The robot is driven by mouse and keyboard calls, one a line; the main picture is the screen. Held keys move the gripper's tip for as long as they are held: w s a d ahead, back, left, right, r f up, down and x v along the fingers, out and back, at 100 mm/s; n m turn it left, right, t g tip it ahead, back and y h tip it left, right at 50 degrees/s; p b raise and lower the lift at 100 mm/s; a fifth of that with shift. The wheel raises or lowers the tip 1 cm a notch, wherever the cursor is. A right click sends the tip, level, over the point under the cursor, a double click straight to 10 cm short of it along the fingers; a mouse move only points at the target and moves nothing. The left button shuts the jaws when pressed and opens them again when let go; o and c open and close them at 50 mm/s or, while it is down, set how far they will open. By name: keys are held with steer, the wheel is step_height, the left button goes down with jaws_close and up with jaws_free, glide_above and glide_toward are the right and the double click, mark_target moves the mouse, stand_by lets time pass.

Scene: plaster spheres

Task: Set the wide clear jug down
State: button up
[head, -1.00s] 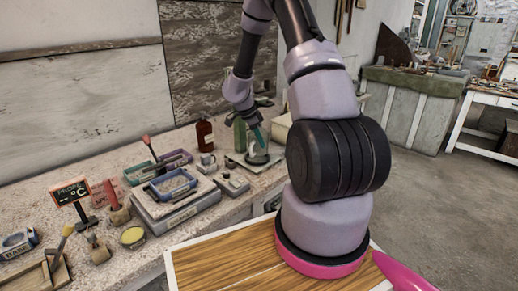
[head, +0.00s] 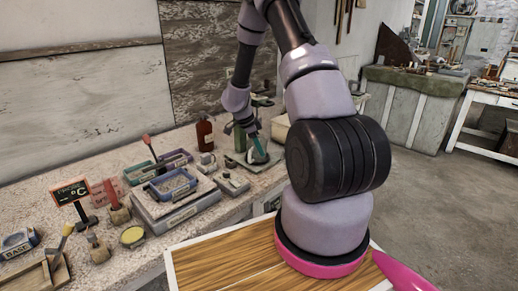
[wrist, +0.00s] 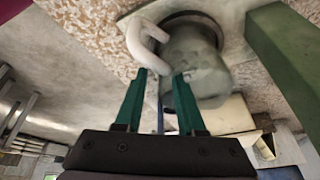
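The wide clear jug (head: 257,156) is upright on a pale board at the back right of the bench. The wrist view shows its greyish see-through body (wrist: 203,62) and its pale curved handle (wrist: 137,38). My gripper (head: 259,144) is right at the jug, with its teal fingers pointing down. In the wrist view the two fingertips (wrist: 161,76) are apart, one on each side of the near end of the handle. Whether they press on the handle cannot be made out. The far side of the jug is hidden.
A brown bottle (head: 205,133) stands left of the jug, with a small metal cup (head: 206,161) near it. A green block (wrist: 285,60) stands close beside the jug. A grey case (head: 176,204) and trays fill the bench's middle.

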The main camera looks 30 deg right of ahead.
steer(key=shift+r, duration=0.1)
steer(key=v, duration=1.2)
